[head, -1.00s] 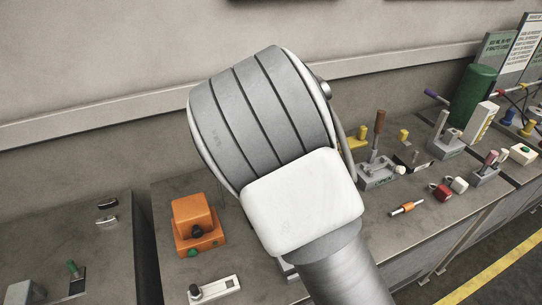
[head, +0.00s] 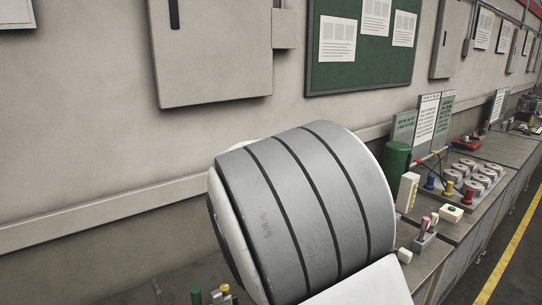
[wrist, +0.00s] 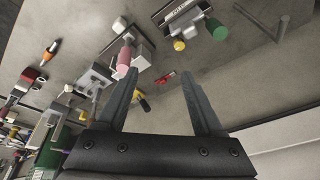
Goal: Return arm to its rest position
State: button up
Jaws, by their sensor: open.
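My gripper (wrist: 162,95) shows in the wrist view with its two fingers spread apart and nothing between them. It is above a grey bench (wrist: 160,122) that carries small fixtures. In the head view my arm's large grey and white joint fills the lower middle and hides much of the bench; the gripper itself does not show there.
In the wrist view a pink-handled fixture (wrist: 124,58) and a green knob (wrist: 217,29) are near the fingers. In the head view a green cylinder (head: 396,160), a white block (head: 408,191) and sign boards (head: 427,120) stand at right. A grey wall cabinet (head: 212,50) is above.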

jog(key=s+d+r+y, duration=0.2)
jog(key=s+d+r, duration=0.95)
jog(key=d, duration=0.35)
jog(key=s+d+t+h, duration=0.1)
jog(key=s+d, duration=0.2)
jog(key=s, duration=0.4)
jog(key=s+d+n+h, duration=0.1)
jog(key=s+d, duration=0.3)
jog(key=s, duration=0.4)
jog(key=shift+d+t+h, duration=0.2)
jog(key=shift+t+h, duration=0.1)
jog(key=shift+t, duration=0.1)
